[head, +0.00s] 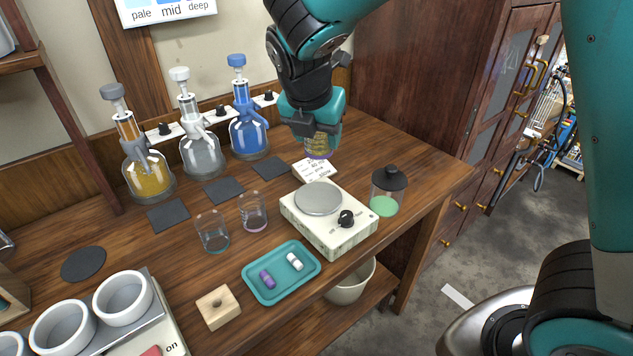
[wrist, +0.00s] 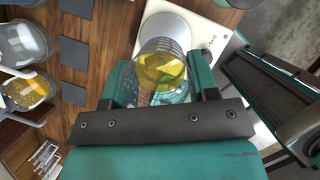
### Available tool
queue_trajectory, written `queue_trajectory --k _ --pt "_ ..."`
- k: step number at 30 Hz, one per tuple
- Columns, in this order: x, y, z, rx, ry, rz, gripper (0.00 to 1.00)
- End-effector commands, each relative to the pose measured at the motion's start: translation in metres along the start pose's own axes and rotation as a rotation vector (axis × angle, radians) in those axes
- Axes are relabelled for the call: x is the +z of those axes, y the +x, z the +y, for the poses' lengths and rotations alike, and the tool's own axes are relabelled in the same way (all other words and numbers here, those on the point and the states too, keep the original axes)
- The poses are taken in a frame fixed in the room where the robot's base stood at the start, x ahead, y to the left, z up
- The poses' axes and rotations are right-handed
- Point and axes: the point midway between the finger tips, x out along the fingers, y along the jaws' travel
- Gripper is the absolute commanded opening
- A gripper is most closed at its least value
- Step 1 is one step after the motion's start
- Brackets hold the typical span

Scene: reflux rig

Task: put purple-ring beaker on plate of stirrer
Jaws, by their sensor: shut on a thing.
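My gripper (head: 311,122) is shut on a clear beaker with yellow liquid and a purple ring at its base, the purple-ring beaker (head: 321,148). The beaker is held above the bench, behind the stirrer. In the wrist view the beaker (wrist: 161,70) is between the fingers of my gripper (wrist: 160,82), and it overlaps part of the stirrer's plate from there. The stirrer (head: 330,226) is a pale box with a black knob and a round grey plate (head: 318,197) on top. The plate is bare. The plate also shows in the wrist view (wrist: 165,30).
A black-lidded jar with green contents (head: 386,193) stands right of the stirrer. A small card (head: 314,168) lies behind it. Two empty beakers (head: 212,234) (head: 253,212) and a teal tray (head: 262,289) are left and in front. Three flasks (head: 248,137) stand at the back.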

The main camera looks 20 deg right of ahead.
Motion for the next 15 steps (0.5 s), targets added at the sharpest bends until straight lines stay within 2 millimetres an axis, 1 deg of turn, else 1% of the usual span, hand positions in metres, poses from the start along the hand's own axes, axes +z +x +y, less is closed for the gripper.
queue_trajectory --k 1,3,6,13,15 --pt "-0.006 0.014 -0.001 -0.005 -0.002 0.002 0.24" --pt "-0.012 0.029 -0.001 -0.004 -0.002 0.002 0.24" --pt "-0.019 0.046 0.000 -0.002 -0.002 0.001 0.24" --pt "-0.027 0.063 0.001 -0.001 -0.002 0.001 0.24" --pt "-0.031 0.072 0.001 -0.002 -0.003 0.001 0.24"
